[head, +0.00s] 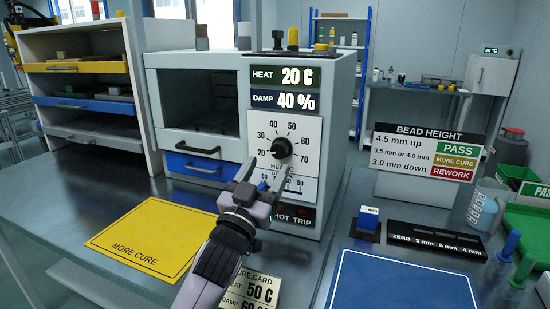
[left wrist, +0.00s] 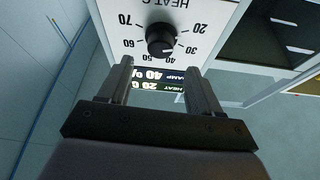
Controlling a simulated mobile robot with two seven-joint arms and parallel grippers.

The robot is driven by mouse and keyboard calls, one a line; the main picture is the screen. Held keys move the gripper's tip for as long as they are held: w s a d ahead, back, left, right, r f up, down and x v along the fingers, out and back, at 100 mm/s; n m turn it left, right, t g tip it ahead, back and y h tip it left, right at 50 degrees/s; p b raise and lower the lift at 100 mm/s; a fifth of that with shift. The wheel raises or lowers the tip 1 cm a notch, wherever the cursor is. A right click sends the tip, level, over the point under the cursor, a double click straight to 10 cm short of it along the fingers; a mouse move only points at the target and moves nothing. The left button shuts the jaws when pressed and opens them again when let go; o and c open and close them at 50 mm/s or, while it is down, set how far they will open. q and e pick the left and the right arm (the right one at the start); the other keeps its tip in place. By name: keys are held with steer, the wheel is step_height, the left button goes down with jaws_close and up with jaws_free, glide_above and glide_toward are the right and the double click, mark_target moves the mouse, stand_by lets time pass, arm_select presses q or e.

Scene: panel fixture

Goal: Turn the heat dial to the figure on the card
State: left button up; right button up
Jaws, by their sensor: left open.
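The heat dial (head: 281,148) is a black round knob on a white scale plate marked 20 to 70, on the front of the cabinet. My right gripper is not in view.
A yellow MORE CURE mat (head: 148,238) lies left on the bench and a blue mat (head: 400,283) lies right. A bead height sign (head: 428,150), a black gauge strip (head: 436,241) and a jug (head: 481,207) stand at the right. A drawer rack (head: 88,88) is at the left.

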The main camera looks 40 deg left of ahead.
mark_target(277, 154)
arm_select(q)
steer(key=shift+f+x, duration=0.2)
steer(key=shift+x, duration=1.05)
steer(key=shift+f+x, duration=0.2)
steer(key=shift+x, duration=1.05)
steer(key=shift+w, duration=0.15)
